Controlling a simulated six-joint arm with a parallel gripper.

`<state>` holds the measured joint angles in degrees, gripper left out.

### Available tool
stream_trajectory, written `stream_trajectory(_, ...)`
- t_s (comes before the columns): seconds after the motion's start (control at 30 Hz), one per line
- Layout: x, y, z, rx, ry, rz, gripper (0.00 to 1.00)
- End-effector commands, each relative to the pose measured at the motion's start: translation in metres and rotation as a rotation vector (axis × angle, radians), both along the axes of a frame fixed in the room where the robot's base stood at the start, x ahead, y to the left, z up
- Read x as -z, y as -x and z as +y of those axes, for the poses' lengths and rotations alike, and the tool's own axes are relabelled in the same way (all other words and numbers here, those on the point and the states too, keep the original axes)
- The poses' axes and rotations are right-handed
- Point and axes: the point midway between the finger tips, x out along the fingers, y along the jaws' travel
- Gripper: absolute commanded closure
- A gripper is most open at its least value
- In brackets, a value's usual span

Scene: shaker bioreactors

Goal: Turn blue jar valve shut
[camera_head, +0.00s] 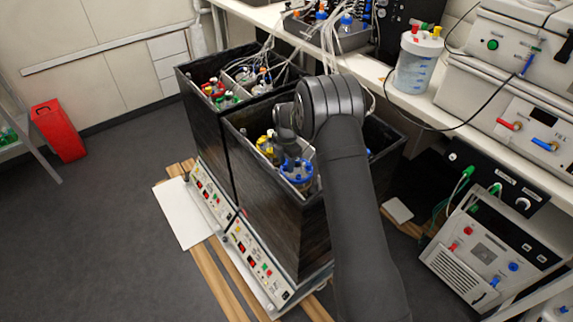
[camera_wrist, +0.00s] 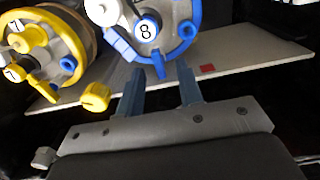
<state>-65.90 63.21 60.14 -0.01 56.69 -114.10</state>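The blue jar (camera_wrist: 180,45), marked 8, is at the top of the wrist view, partly cut off. Its blue rim also shows in the head view (camera_head: 297,172), inside the front black box. A blue valve handle (camera_wrist: 157,64) sticks out from the jar's lid toward my gripper. My gripper (camera_wrist: 160,80) is open, its two blue-grey fingers apart. The handle's tip lies between the fingertips in the picture; I cannot tell whether it touches either one. In the head view my arm partly hides the gripper.
A yellow-topped jar (camera_wrist: 40,48), marked 7, stands left of the blue jar. Its yellow valve knob (camera_wrist: 95,97) is close to my left finger. A pale shelf (camera_wrist: 225,67) with a red mark lies below the jars. The black box (camera_head: 285,215) walls them in.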

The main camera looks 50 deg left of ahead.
Motion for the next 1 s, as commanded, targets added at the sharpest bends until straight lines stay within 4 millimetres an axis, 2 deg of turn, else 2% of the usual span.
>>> stream_trajectory(0.13,0.0083,-0.0001,0.0002,0.0,-0.001,0.0,0.67)
stream_trajectory(0.4,0.0096,-0.0001,0.0002,0.0,-0.001,-0.001,0.67)
stream_trajectory(0.6,0.0094,-0.0001,0.0001,0.0,-0.001,0.0,1.0)
stream_trajectory(1.0,0.0094,-0.0001,0.0003,0.055,0.0,0.0,1.0)
